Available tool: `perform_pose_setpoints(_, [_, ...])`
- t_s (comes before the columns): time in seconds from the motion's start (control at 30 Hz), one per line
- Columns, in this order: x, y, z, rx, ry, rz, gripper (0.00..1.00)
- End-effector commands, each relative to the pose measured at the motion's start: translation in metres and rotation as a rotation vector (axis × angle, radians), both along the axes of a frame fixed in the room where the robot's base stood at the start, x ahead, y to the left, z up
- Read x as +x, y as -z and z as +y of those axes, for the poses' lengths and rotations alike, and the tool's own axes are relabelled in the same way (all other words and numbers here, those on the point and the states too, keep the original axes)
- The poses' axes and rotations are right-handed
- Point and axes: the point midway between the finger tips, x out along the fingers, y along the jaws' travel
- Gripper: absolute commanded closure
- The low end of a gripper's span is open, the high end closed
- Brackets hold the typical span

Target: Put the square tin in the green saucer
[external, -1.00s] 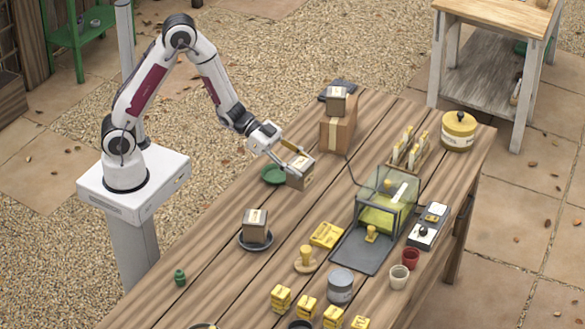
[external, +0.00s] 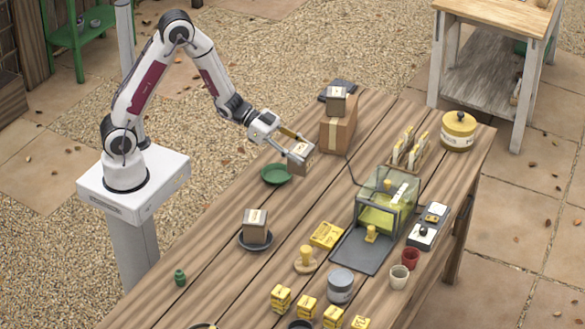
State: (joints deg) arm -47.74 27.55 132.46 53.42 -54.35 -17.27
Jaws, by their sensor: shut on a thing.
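My gripper (external: 296,150) is shut on a brown-grey square tin (external: 302,162) with a pale label. The fingers hide part of the tin. The green saucer (external: 276,174) is empty and lies on the table just left of and below the held tin. The tin appears apart from the saucer; its exact height over the table is hard to tell. A similar square tin (external: 255,224) sits in a dark saucer (external: 256,241) nearer the camera.
The cardboard box stands close behind the gripper. A glass case (external: 386,200) and a yellow box (external: 326,235) are to the right. Several small yellow boxes, a grey tin (external: 340,285) and cups stand farther forward. Bare planks lie between the two saucers.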

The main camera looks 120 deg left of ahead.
Motion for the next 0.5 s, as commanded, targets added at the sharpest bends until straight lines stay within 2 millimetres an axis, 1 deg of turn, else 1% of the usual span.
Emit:
perform_pose_setpoints(0.03, [-0.007, -0.003, 0.011, 0.002, -0.018, -0.002, 0.84])
perform_pose_setpoints(0.2, [-0.031, -0.009, 0.038, 0.002, -0.053, -0.002, 0.84])
perform_pose_setpoints(0.4, [-0.061, -0.015, 0.062, 0.003, -0.075, -0.001, 0.84])
perform_pose_setpoints(0.5, [-0.077, -0.019, 0.07, 0.001, -0.078, -0.002, 0.84])
